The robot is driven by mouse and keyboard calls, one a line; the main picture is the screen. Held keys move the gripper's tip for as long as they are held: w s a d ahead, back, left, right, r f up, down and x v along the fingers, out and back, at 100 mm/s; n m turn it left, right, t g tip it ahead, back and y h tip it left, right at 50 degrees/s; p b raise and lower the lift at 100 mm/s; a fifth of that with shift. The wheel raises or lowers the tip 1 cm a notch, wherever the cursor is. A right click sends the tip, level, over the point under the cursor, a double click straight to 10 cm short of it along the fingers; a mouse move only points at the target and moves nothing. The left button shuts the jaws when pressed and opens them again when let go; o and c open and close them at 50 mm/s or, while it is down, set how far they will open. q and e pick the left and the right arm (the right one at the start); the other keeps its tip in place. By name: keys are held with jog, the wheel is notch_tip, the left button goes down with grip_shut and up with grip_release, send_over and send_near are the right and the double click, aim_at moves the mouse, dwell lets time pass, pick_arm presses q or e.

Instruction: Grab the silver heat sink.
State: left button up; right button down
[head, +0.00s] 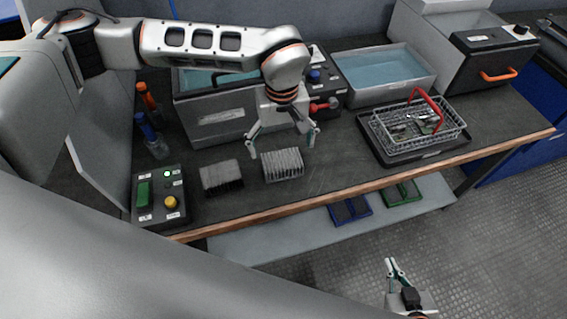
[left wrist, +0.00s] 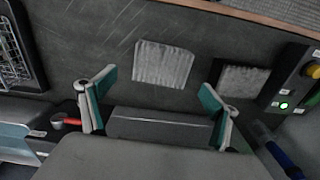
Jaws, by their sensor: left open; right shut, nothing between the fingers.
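The silver heat sink (head: 284,166), a finned block, sits on the dark bench top near the front edge. It also shows in the left wrist view (left wrist: 163,65), just beyond and between the fingertips. My left gripper (head: 282,148) is open and empty above it, its fingers spread to either side; in the left wrist view the open fingers (left wrist: 158,87) show a gap between them and the heat sink. A darker finned heat sink (head: 221,178) lies to its left, and to its right in the left wrist view (left wrist: 242,80). My right gripper (head: 392,267) is shut and empty, low over the floor.
A control box (head: 160,197) with green and yellow buttons stands left of the heat sinks. A grey water tank (head: 217,120) stands behind them. A wire basket (head: 418,125) with a red handle sits on a black tray at right. Bench between is clear.

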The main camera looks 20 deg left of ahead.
aim_at(282, 160)
pick_arm(q)
jog(key=f, duration=0.6)
jog(key=shift+s, duration=0.35)
jog(key=shift+d+r, duration=0.1)
jog(key=c, duration=1.5)
